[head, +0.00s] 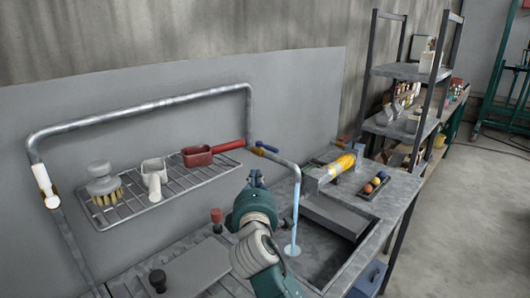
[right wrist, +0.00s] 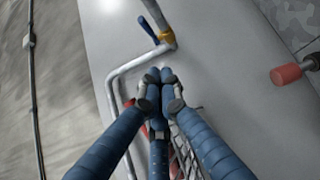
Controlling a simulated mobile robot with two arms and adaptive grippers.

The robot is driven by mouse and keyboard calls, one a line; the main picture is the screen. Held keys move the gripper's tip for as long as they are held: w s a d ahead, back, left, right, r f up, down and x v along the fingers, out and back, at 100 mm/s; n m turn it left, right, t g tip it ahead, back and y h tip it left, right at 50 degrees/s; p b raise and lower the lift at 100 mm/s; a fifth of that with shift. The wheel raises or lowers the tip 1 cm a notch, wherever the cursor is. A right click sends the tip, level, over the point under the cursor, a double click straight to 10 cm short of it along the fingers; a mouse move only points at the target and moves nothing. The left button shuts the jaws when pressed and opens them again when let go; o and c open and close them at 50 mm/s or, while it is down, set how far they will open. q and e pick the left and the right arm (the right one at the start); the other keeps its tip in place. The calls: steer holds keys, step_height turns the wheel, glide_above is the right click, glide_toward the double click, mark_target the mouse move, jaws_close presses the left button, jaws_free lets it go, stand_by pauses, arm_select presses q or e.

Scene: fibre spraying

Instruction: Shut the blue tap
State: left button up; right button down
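The blue tap handle (head: 266,147) sits on a brass-coloured fitting on the grey pipe above the sink. In the right wrist view the blue handle (right wrist: 147,26) lies beyond my fingertips, beside its brass fitting (right wrist: 166,36). A pale blue stream (head: 295,215) falls from the pipe's down-turned end to the surface below. My right gripper (head: 256,177) is below and slightly left of the handle in the head view. In the right wrist view its blue fingers (right wrist: 160,76) are drawn together, with nothing seen between them and apart from the handle. My left gripper is not in view.
A wire rack (head: 178,186) holds a brush (head: 102,184), a white scoop (head: 153,175) and a red scoop (head: 197,156). A red knob (head: 216,214) stands left of my right arm. A yellow-and-grey tool (head: 335,168) is right of the stream. Shelves (head: 408,72) stand farther right.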

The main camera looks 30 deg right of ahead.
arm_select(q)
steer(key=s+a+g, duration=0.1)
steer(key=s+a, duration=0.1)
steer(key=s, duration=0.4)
arm_select(e)
steer(key=p, duration=0.2)
glide_toward(267, 147)
steer(key=a, duration=0.3)
steer(key=shift+w+d+f+p, duration=0.2)
steer(key=shift+w+d+p, duration=0.05)
steer(key=shift+w+d, duration=0.6)
steer(key=shift+w+d+f+p, duration=0.25)
steer(key=shift+w+d, duration=0.5)
steer(key=shift+w, duration=0.2)
steer(key=shift+w+d+f+p, duration=0.2)
steer(key=shift+w+d+p, duration=0.05)
steer(key=shift+w+d, duration=0.6)
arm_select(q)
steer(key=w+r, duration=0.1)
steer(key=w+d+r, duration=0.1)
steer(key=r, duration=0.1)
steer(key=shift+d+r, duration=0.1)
arm_select(e)
steer(key=shift+a, duration=0.1)
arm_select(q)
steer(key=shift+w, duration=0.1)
